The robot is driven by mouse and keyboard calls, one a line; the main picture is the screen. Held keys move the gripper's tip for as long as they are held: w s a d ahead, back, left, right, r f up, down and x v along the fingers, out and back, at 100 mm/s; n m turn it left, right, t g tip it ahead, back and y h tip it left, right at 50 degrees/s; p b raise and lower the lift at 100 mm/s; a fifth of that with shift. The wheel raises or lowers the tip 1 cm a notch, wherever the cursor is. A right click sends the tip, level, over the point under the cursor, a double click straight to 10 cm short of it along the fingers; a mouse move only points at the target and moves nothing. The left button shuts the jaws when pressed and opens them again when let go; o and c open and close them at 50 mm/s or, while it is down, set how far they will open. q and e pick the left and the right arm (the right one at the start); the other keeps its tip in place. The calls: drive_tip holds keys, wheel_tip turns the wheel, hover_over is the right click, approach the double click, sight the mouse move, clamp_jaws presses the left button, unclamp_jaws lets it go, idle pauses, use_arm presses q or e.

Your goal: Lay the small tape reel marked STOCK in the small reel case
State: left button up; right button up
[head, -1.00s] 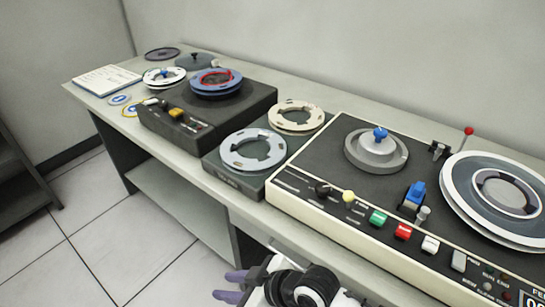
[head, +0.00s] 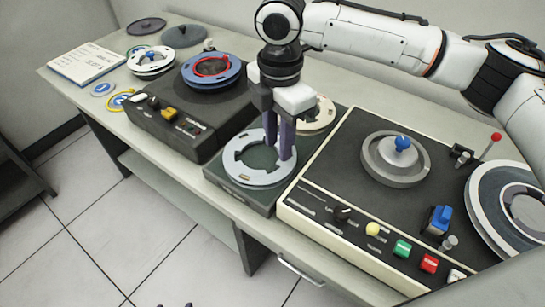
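A light grey ring-shaped reel (head: 236,171) lies in the near part of a low dark grey-green case (head: 222,184). A cream ring-shaped reel (head: 325,113) lies in its far part, partly hidden by my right gripper. I cannot read STOCK on any reel, so I cannot tell which one it is. My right gripper (head: 278,156) points down over the grey ring's right side. Its two purple fingers are apart, at the ring's rim; contact is unclear. A dark sliver at the bottom edge seems to be my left gripper (head: 175,305); its fingers are hidden.
A black device with a blue reel (head: 222,70) stands left of the case. A large tape machine (head: 330,175) with knobs and buttons stands right. A white reel (head: 151,62), a notebook (head: 84,63) and round labels (head: 104,89) lie far left. My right arm crosses above the machine.

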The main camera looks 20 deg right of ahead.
drive_tip(key=b, duration=0.7)
hover_over(278, 175)
wheel_tip(278, 175, down, 6)
drive_tip(key=shift+r, duration=0.15)
drive_tip(key=shift+f+p, duration=0.4)
drive_tip(key=shift+f, duration=0.9)
use_arm(q)
drive_tip(key=f, duration=0.5)
drive_tip(key=shift+s+d+f, duration=0.25)
drive_tip(key=shift+d, duration=0.15)
use_arm(e)
drive_tip(key=shift+f, duration=0.35)
clamp_jaws()
use_arm(q)
drive_tip(key=shift+s+f, duration=0.1)
drive_tip(key=shift+s, duration=0.1)
